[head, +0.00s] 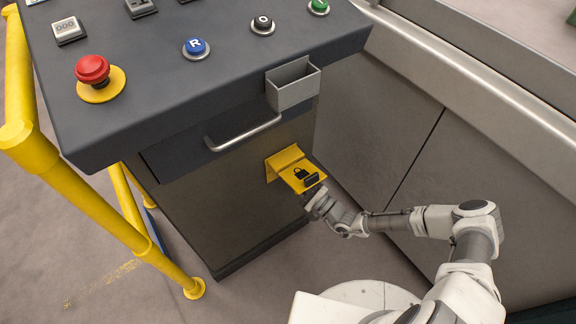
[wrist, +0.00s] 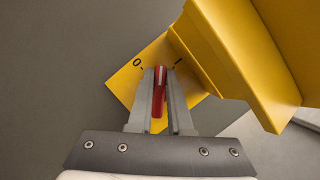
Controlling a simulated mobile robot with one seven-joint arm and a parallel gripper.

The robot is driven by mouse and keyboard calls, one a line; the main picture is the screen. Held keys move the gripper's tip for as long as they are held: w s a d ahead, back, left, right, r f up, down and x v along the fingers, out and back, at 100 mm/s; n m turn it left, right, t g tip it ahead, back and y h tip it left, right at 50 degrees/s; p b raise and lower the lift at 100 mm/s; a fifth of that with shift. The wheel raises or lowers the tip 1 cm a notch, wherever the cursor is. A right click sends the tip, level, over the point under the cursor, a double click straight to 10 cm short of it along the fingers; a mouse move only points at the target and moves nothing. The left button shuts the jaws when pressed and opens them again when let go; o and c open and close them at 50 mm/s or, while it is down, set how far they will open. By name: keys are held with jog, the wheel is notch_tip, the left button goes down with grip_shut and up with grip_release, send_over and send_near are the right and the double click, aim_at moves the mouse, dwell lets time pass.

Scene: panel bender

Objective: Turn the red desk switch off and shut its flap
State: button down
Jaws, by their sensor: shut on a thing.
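The red desk switch (wrist: 159,92) is a narrow red handle with a pale line on its top. It stands on a yellow plate (wrist: 121,85) marked 0 and I, and its upper end points between the two marks. My gripper (wrist: 161,95) has a finger on each side of the handle and is shut on it. The yellow flap (wrist: 222,45) stands open beside the switch, at the right of the wrist view.
The dark cabinet (head: 220,185) has a drawer handle (head: 243,135) and a grey bin (head: 293,84) above the flap. A red mushroom button (head: 92,69) is on top. A yellow rail (head: 90,200) stands left; grey machine panels (head: 385,120) stand right.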

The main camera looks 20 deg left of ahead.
jog(key=shift+f+n+g+h+p, duration=0.15)
jog(key=shift+n+g+p, duration=0.3)
jog(key=shift+n+p, duration=0.65)
jog(key=shift+n+g+h+p, duration=0.25)
jog(key=shift+n+g+p, duration=0.2)
jog(key=shift+n+p, duration=0.6)
jog(key=shift+n, duration=0.35)
jog(key=c, duration=0.8)
grip_release()
jog(key=shift+c, duration=0.2)
jog(key=v, duration=1.7)
jog(key=shift+d, duration=0.2)
